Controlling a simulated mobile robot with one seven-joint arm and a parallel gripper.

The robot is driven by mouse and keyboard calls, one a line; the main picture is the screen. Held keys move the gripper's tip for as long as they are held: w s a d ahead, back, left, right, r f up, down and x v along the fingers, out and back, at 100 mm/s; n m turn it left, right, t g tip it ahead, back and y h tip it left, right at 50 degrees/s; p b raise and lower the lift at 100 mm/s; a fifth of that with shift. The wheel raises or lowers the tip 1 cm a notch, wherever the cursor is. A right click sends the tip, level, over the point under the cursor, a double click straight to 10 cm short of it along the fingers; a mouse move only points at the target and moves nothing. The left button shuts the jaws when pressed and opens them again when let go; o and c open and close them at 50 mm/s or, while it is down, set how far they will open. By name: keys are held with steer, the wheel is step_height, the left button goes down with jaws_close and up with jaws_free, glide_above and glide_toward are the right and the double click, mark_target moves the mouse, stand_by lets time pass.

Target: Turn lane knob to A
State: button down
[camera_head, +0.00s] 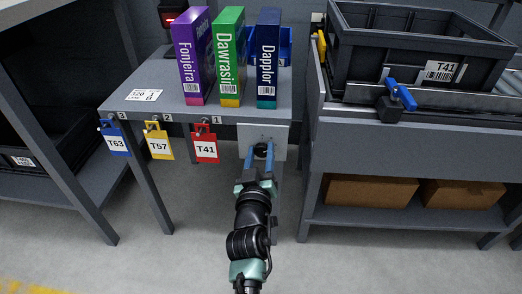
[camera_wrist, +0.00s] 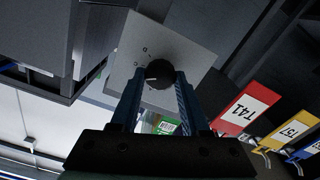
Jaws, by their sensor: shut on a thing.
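The lane knob (camera_head: 262,149) is round and black, on a pale square plate (camera_head: 277,136) at the front of the grey table. In the wrist view the knob (camera_wrist: 161,73) sits between the two blue fingers of my gripper (camera_wrist: 159,80), which is shut on it. A white pointer mark on the knob points left in the wrist view. Small marks lie around it on the plate (camera_wrist: 180,40), too small to read surely. In the head view my gripper (camera_head: 262,160) reaches the knob from the front.
Purple (camera_head: 192,60), green (camera_head: 229,58) and blue (camera_head: 268,60) boxes stand on the table. A white card (camera_head: 144,95) lies at its left. Tags T63 (camera_head: 114,141), T57 (camera_head: 158,145) and T41 (camera_head: 205,147) hang in front. A black crate (camera_head: 410,60) sits on the right bench.

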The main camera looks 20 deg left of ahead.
steer(key=n+p, duration=0.1)
steer(key=n, duration=0.5)
steer(key=shift+a+n, duration=0.1)
steer(key=shift+n, duration=0.2)
steer(key=n+p, duration=0.1)
steer(key=n, duration=0.4)
steer(key=shift+f, duration=0.15)
steer(key=shift+n, duration=0.3)
steer(key=shift+c, duration=2)
jaws_free()
steer(key=shift+s, duration=0.15)
steer(key=p+v, duration=0.3)
steer(key=v, duration=0.9)
steer(key=shift+s+p, duration=0.3)
steer(key=shift+s, duration=0.1)
